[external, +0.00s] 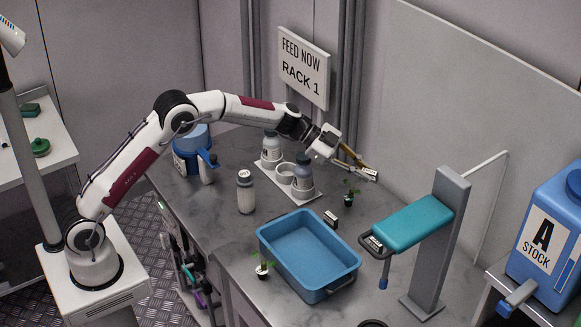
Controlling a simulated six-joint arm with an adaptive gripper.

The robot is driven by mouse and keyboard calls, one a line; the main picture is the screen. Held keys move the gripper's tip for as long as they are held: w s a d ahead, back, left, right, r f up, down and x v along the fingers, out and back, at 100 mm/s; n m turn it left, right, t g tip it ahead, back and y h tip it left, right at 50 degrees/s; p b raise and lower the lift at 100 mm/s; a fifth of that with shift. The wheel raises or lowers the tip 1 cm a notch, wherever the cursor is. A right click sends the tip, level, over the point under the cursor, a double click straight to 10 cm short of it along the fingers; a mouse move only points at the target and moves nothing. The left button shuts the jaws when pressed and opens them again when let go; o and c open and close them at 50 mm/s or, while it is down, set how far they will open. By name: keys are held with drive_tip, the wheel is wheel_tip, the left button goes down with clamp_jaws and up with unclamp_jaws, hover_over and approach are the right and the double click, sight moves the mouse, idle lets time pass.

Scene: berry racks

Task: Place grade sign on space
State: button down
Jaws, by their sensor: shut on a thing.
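My gripper (357,164) is at the end of the outstretched arm, above the back of the grey counter. It is shut on a small white sign (370,174) with dark marks, too small to read. Another small dark-and-white sign (331,218) is on the counter behind the blue tray. A third small sign (375,243) is at the front left of the teal pad (412,225) on the grey stand. I cannot tell which spot is the space.
A blue tray (268,229) sits mid-counter. Bottles (246,191) and a white cup holder (285,178) stand left of my gripper. A small plant (349,195) is just below it. The grey post (437,240) and blue "A STOCK" container (548,235) are at right.

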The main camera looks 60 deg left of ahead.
drive_tip(key=s+a+n, duration=0.1)
drive_tip(key=s+a, duration=0.3)
drive_tip(key=a, duration=0.8)
drive_tip(key=n+t+y, duration=0.1)
drive_tip(key=n+y, duration=0.1)
drive_tip(key=n, duration=0.3)
hover_over(206, 216)
wheel_tip(206, 216, down, 11)
drive_tip(key=shift+a+f, duration=0.1)
drive_tip(key=shift+f, duration=2.75)
drive_tip(key=shift+f, duration=2.05)
